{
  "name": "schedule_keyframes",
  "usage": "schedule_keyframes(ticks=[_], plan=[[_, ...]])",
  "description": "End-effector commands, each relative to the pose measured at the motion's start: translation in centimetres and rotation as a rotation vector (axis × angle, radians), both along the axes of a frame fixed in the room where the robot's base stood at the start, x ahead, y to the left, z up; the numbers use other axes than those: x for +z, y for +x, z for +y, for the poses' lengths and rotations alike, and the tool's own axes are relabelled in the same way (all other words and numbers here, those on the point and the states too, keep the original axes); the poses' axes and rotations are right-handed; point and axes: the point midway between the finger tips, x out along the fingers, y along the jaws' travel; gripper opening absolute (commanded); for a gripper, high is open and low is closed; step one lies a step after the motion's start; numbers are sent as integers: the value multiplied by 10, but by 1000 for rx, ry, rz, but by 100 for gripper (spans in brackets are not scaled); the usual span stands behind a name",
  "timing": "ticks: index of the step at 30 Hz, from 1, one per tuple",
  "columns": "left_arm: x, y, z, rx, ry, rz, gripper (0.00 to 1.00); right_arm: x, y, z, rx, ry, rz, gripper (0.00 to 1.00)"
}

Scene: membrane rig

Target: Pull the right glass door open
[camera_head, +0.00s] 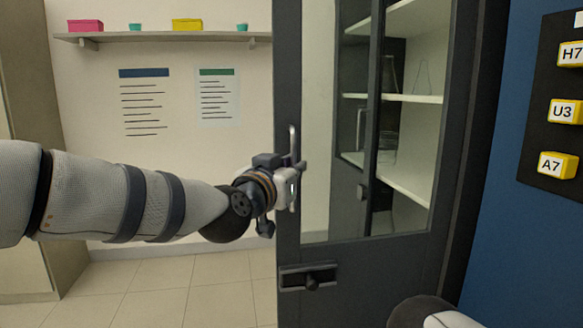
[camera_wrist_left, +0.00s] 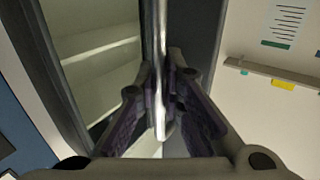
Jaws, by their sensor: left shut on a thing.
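The right glass door (camera_head: 287,90) has a dark frame and stands swung out from the cabinet, with pale wall and shelves showing through its glass. Its upright metal bar handle (camera_head: 292,140) is on the left edge of the frame. My left gripper (camera_head: 292,178) is shut on this handle. In the left wrist view, the fingers (camera_wrist_left: 158,90) are on either side of the bright bar (camera_wrist_left: 160,40); the exact contact is partly hidden. My right gripper is out of view.
Cabinet shelves (camera_head: 405,98) show behind the glass. A dark latch (camera_head: 308,278) sits low on the door. A wall shelf (camera_head: 150,38) holds small boxes at the back left. Yellow labelled blocks (camera_head: 565,112) are on a board at right. The tiled floor (camera_head: 185,300) at left is clear.

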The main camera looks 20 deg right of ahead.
Motion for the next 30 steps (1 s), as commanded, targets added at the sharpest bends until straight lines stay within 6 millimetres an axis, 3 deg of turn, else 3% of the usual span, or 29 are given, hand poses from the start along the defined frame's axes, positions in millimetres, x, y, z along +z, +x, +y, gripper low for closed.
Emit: schedule_keyframes(ticks=[12,15,16,26,30], plan=[[-1,1,0,1,1,-1,0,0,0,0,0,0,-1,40],[-1,1,1,1,1,-1,27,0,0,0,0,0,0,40],[-1,1,0,1,1,-1,30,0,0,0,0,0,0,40],[0,-2,2,1,-1,-1,30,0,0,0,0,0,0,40],[1,-18,16,0,0,0,30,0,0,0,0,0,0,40]])
